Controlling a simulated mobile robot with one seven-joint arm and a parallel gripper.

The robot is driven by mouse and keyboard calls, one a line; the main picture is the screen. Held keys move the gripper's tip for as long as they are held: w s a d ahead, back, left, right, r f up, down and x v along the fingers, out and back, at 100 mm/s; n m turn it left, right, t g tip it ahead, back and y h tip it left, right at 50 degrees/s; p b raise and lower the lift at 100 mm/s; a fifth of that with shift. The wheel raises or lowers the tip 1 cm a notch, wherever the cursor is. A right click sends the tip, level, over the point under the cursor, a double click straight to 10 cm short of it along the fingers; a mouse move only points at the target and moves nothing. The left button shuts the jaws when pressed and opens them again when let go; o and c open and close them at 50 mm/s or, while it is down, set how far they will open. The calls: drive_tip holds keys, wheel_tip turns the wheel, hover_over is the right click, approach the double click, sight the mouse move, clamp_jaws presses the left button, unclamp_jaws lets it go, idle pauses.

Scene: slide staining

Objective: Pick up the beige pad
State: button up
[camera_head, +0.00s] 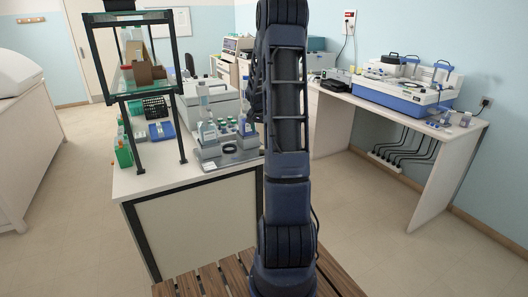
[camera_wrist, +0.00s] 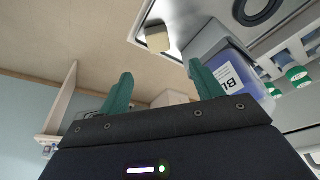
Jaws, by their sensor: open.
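The beige pad (camera_wrist: 157,39) is a small block near the corner of a shiny metal tray (camera_wrist: 190,14) in the wrist view. I cannot make it out for sure in the head view, where the tray (camera_head: 222,162) lies at the bench's front edge. My gripper (camera_wrist: 161,84) has two green fingers spread apart with nothing between them. In the wrist view the pad appears beyond the fingertips, apart from them. In the head view my arm stands in front of the bench's right side, and the fingers are not clearly seen.
A bottle with a label (camera_wrist: 232,72) is close by the right finger in the wrist view. Green-capped bottles (camera_wrist: 298,76) stand farther right. A black ring (camera_head: 230,149) lies on the tray. A glass-shelved rack (camera_head: 170,85) stands at the bench's left.

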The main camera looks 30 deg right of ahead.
drive_tip(key=x, duration=0.6)
drive_tip(key=shift+s+x, duration=0.2)
drive_tip(key=shift+x, duration=2.4)
drive_tip(key=c, duration=1.1)
drive_tip(key=shift+c, duration=0.2)
drive_tip(key=shift+r, duration=0.35)
drive_tip(key=s, duration=1.8)
drive_tip(key=shift+r, duration=0.4)
